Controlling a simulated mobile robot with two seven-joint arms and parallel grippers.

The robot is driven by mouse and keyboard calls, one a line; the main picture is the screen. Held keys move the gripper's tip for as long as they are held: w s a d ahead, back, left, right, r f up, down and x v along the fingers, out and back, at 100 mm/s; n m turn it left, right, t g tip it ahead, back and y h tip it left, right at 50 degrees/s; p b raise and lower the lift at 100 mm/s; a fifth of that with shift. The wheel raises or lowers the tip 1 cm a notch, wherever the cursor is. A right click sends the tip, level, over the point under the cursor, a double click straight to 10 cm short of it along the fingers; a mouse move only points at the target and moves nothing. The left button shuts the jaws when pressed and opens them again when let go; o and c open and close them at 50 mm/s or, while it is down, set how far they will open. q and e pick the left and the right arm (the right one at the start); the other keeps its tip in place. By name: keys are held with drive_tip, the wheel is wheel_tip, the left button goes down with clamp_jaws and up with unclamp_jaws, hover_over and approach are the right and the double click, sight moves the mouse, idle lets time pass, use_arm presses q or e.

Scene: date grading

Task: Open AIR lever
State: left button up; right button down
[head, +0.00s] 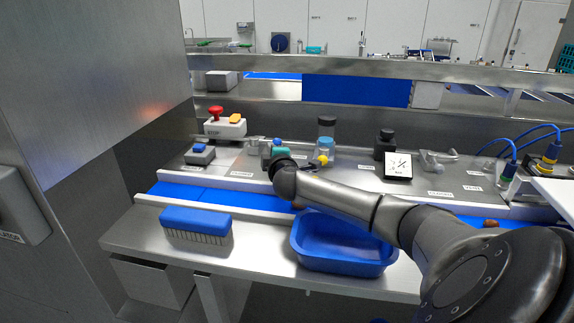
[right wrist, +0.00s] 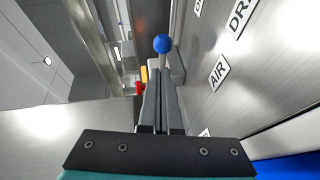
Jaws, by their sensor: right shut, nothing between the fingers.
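A lever with a blue ball knob (right wrist: 162,43) on a thin grey stem stands just ahead of my right fingertips in the right wrist view. A plate reading AIR (right wrist: 218,73) is on the steel panel to its right. My right gripper (right wrist: 162,80) is shut with nothing between its fingers, which point toward the lever. I cannot tell whether the fingers touch its stem. In the head view my right gripper (head: 266,150) is low over the steel panel at the middle, and the lever is hard to make out beside it. My left gripper is not in view.
A red stop button (head: 215,113) stands to the left of the gripper. A bottle (head: 327,132) and a small display (head: 398,166) stand to its right. A blue tray (head: 342,262) and a blue brush (head: 196,221) are on the front shelf, before the blue belt (head: 180,195).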

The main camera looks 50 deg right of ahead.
drive_tip(key=v, duration=0.3)
drive_tip(key=shift+a+r, duration=0.15)
drive_tip(key=shift+a, duration=0.05)
drive_tip(key=shift+s+d+f, duration=0.35)
drive_tip(key=shift+s+d, duration=0.25)
drive_tip(key=v, duration=0.3)
drive_tip(key=shift+s+d+r+b, duration=0.1)
drive_tip(key=shift+s+r+b, duration=0.15)
drive_tip(key=shift+b, duration=0.1)
drive_tip(key=shift+s, duration=0.6)
drive_tip(key=shift+s+r, duration=0.15)
drive_tip(key=shift+s, duration=0.55)
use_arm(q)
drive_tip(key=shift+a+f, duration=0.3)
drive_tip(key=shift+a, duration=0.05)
use_arm(e)
drive_tip(key=shift+a, duration=0.3)
